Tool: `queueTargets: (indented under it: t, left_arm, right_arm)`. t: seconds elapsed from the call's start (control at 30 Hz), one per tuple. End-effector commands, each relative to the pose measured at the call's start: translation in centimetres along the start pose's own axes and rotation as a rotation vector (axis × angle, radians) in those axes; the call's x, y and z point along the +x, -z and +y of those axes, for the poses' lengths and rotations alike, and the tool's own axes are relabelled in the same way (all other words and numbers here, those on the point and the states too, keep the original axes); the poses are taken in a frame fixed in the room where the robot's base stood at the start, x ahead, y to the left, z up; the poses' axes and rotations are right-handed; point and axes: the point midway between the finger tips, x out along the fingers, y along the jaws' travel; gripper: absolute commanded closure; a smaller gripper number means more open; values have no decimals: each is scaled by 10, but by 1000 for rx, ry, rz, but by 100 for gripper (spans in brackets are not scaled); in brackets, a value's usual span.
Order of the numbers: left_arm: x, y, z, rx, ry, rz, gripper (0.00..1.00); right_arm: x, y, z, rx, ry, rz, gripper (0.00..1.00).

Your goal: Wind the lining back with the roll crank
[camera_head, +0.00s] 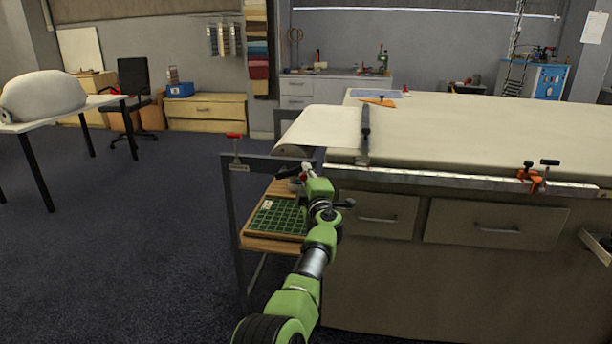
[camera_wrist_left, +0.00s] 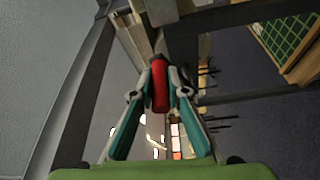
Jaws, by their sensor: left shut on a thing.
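The pale lining (camera_head: 325,127) lies over the left end of the long cloth table (camera_head: 460,125), its left edge at the metal roll stand (camera_head: 229,200). My left gripper (camera_head: 304,174) is at the stand beside the table end. In the left wrist view its fingers (camera_wrist_left: 160,88) are shut on a red grip (camera_wrist_left: 160,70), which looks like the crank's handle. In the head view my gripper and arm hide most of the crank, and the roll itself is hard to make out. My right gripper is in neither view.
A dark bar (camera_head: 365,130) lies across the lining. A red-topped handle (camera_head: 236,136) stands up on the stand. A wooden shelf with a green gridded tray (camera_head: 278,217) is just below my arm. An orange clamp (camera_head: 534,182) grips the table's front edge.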

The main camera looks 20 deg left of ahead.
Motion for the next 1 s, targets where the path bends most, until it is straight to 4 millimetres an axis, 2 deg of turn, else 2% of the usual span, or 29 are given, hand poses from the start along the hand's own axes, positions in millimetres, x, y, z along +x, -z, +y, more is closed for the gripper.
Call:
queueTargets:
  t: [0.07,0.1,0.17,0.57,0.73,1.0]
  left_arm:
    - [1,2,2,0,-4,3,100]
    - [1,2,2,0,-4,3,80]
    - [1,2,2,0,-4,3,68]
    - [1,1,6,-2,-3,1,68]
    - [2,5,30,-7,-6,2,68]
    - [5,12,84,-7,-14,-2,68]
  right_arm:
    - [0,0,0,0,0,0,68]
    - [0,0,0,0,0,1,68]
    - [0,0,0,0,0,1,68]
    - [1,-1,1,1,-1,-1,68]
    - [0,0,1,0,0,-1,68]
    - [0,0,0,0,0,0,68]
